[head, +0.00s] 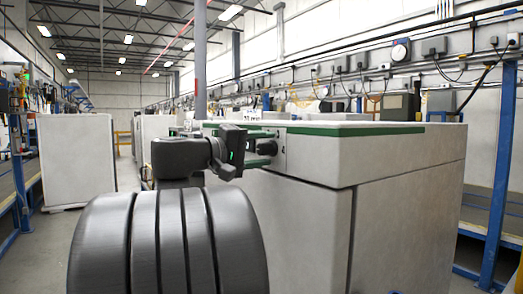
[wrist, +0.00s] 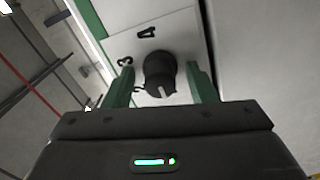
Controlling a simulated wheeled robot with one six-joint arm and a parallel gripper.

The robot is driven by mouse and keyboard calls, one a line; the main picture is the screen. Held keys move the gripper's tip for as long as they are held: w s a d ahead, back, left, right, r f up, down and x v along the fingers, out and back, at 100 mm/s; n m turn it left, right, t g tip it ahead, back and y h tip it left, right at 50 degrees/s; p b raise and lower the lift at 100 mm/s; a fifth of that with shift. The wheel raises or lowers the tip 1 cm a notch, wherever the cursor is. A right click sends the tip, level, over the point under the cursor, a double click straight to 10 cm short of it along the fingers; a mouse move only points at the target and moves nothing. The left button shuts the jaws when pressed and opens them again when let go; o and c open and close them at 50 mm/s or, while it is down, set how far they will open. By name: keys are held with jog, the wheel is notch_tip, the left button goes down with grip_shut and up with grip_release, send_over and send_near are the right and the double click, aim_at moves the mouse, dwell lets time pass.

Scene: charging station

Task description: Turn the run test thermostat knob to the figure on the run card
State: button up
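The black thermostat knob (wrist: 160,72) stands out from a pale panel (wrist: 178,32) in the wrist view. A 4 and a 3 are printed beside it, and another mark at its lower left is partly hidden. A pale pointer line shows on the knob's lower side in the picture. My gripper (wrist: 162,86) is open, its green fingers on either side of the knob with a gap at each side. In the head view my gripper (head: 262,147) is at the panel at the cabinet's left end. A small white card (head: 252,115) stands on the cabinet; its writing is too small to read.
The large grey cabinet (head: 400,155) with a green top stripe fills the right. Dark boxes (head: 398,107) stand on its top. A white cabinet (head: 77,157) stands at the left, with open floor (head: 125,175) beside it. A blue post (head: 498,180) is at the far right.

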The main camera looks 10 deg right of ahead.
jog(key=b+v, duration=0.2)
jog(key=v, duration=1.2)
jog(key=shift+d, duration=0.25)
jog(key=p+x, duration=0.2)
jog(key=x, duration=1.1)
jog(key=shift+w+d, duration=0.15)
jog(key=shift+d, duration=0.1)
